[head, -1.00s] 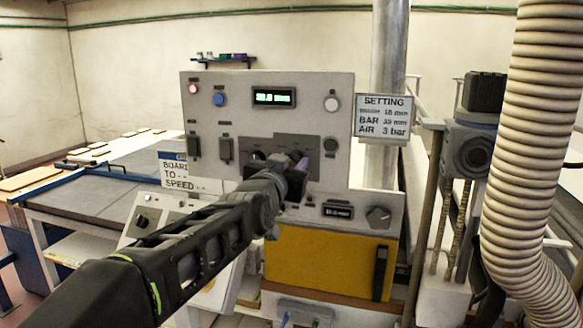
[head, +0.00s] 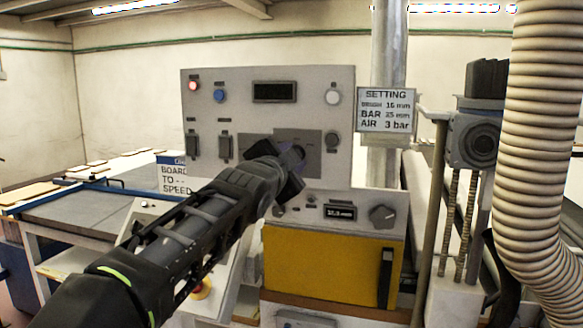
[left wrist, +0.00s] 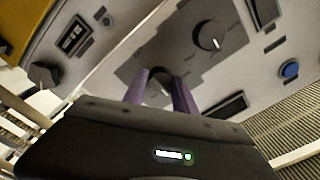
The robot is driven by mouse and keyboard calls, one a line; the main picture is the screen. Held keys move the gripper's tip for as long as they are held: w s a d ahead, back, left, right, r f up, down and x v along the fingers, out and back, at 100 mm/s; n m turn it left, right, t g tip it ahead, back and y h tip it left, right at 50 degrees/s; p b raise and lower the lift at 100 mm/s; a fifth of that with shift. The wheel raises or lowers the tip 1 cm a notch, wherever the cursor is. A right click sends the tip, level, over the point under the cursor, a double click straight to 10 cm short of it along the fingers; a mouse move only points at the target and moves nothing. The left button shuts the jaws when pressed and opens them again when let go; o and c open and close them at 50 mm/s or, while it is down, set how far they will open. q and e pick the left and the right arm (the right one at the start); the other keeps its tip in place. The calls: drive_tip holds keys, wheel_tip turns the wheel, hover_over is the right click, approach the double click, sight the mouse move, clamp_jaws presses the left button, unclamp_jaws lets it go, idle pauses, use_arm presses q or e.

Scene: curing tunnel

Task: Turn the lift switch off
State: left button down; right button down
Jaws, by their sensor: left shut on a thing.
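The grey control panel (head: 335,115) stands ahead, with a darker plate (head: 316,142) in its middle. My left arm reaches from the lower left, and my left gripper (head: 293,155) is at that plate, covering much of it. In the left wrist view the two purple fingers of my left gripper (left wrist: 160,82) are closed around a round rotary switch (left wrist: 158,92) on the dark plate, which they partly hide. A second rotary knob (left wrist: 209,36) with a white mark sits beside it, free. I cannot read which label belongs to the gripped switch. My right gripper is out of view.
The panel's upper display (head: 274,92) is dark. A red lamp (head: 193,86), a blue button (head: 219,96) and a white button (head: 333,97) are above. A lower display (head: 340,212) and dial (head: 382,216) sit below. A ribbed hose (head: 535,130) stands at right.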

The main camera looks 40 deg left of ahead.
use_arm(q)
drive_tip(key=shift+m, duration=0.3)
drive_tip(key=c, duration=1)
unclamp_jaws()
drive_tip(key=b+v, duration=0.2)
drive_tip(key=v, duration=0.5)
drive_tip(key=shift+s+d, duration=0.15)
drive_tip(key=shift+s, duration=0.25)
